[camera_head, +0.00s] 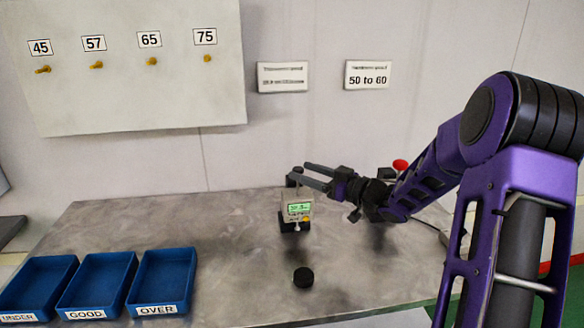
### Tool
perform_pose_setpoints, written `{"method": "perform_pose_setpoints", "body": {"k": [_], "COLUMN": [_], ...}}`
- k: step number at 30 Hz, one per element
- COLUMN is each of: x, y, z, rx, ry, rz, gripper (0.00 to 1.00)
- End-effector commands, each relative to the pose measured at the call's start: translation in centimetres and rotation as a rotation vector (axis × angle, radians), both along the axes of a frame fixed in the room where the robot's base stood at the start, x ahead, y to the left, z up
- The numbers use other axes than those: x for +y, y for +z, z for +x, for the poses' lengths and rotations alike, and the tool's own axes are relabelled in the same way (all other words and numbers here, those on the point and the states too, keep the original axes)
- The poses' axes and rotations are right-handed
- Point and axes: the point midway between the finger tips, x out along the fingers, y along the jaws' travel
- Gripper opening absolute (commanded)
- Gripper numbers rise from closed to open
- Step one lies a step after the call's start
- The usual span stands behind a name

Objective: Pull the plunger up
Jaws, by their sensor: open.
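A small gauge (298,210) with a green lit display stands upright on a dark base on the table. Its plunger top is the dark knob at its upper end (293,179). My gripper (305,174) reaches in from the right, with its two fingers apart at the height of the gauge's top. The fingertips look close to the plunger top, but I cannot tell whether they touch it. A black puck (303,278) lies on the table in front of the gauge, apart from it.
Three blue trays labelled UNDER (72,262), GOOD (133,258) and OVER (192,252) stand at the left front. A board (140,110) with numbered pegs hangs on the wall. A red button (400,165) shows behind my arm. The table's middle is mostly clear.

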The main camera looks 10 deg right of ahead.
Motion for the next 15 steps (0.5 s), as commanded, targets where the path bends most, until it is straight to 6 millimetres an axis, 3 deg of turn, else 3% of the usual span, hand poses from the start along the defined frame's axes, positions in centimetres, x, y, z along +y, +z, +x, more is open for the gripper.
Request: {"method": "perform_pose_setpoints", "body": {"k": [6,15], "x": [-4.0,-7.6], "y": [0.1,0.1], "z": [-3.9,-7.6], "rx": [0.001,-0.001], "ry": [-0.004,-0.002], "rz": [-0.001,-0.001], "gripper": [0.65,0.65]}}
